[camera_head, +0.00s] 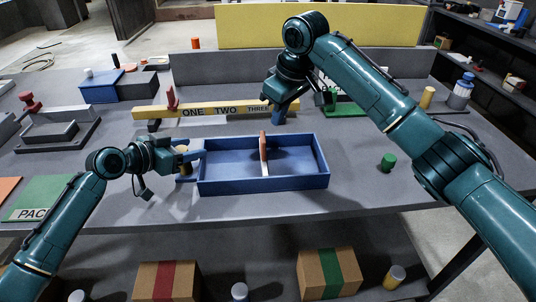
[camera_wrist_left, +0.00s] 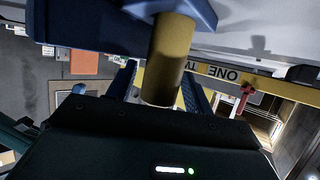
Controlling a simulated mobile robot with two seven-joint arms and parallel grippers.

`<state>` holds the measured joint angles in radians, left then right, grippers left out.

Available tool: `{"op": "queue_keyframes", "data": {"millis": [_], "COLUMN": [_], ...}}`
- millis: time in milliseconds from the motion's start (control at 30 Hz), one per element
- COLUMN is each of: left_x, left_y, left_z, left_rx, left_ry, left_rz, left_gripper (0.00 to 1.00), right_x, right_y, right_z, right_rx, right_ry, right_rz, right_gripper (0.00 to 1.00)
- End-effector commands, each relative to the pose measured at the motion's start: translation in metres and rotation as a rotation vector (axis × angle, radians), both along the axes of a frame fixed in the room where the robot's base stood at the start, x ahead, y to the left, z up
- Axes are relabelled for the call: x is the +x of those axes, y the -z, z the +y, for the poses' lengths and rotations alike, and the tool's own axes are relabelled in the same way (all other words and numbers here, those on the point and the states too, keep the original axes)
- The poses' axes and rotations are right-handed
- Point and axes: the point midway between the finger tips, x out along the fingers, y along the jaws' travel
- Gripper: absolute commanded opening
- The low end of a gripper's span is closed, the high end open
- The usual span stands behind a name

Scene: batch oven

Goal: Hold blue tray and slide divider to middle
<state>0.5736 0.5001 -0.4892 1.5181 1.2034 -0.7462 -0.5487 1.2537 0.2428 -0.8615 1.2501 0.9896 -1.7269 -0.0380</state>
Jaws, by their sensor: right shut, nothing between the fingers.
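The blue tray (camera_head: 225,187) sits near the table's front edge. The upright divider (camera_head: 263,146), with a red-orange face and a pale edge, stands inside it about midway along its length. My left gripper (camera_head: 192,157) is at the tray's left end, with a yellow cylindrical handle (camera_wrist_left: 168,60) between its fingers. In the left wrist view a small gap shows between the handle and the left-hand finger, so the gripper (camera_wrist_left: 162,88) looks open around it. My right gripper (camera_head: 283,112) is shut and empty, behind and above the tray, apart from the divider.
A yellow beam marked ONE TWO THREE (camera_head: 195,111) lies behind the tray. A green cylinder (camera_head: 388,162) stands to the tray's right, a green mat (camera_head: 45,193) lies far left. A green fixture (camera_head: 345,108) is behind my right arm. Boxes (camera_head: 168,280) sit on the lower shelf.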

Motion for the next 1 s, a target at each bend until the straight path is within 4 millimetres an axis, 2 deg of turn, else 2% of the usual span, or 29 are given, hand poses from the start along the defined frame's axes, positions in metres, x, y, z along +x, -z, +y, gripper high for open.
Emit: {"op": "queue_keyframes", "data": {"millis": [367,800,1000], "left_x": [-0.004,-0.061,-0.076], "left_y": [-0.004,-0.035,-0.044], "left_z": [0.005,0.061,0.076], "left_rx": [-0.001,0.004,0.002], "left_ry": [-0.001,0.0,-0.001], "left_rz": [-0.003,-0.001,0.0], "left_gripper": [0.55,0.55,0.55], "right_x": [0.0,0.0,0.0], "right_y": [0.0,0.0,0.0], "right_z": [0.0,0.0,0.0], "right_rx": [0.0,0.0,0.0], "right_ry": [0.0,0.0,0.0], "right_rz": [0.0,0.0,0.0], "right_gripper": [0.0,0.0,0.0]}}
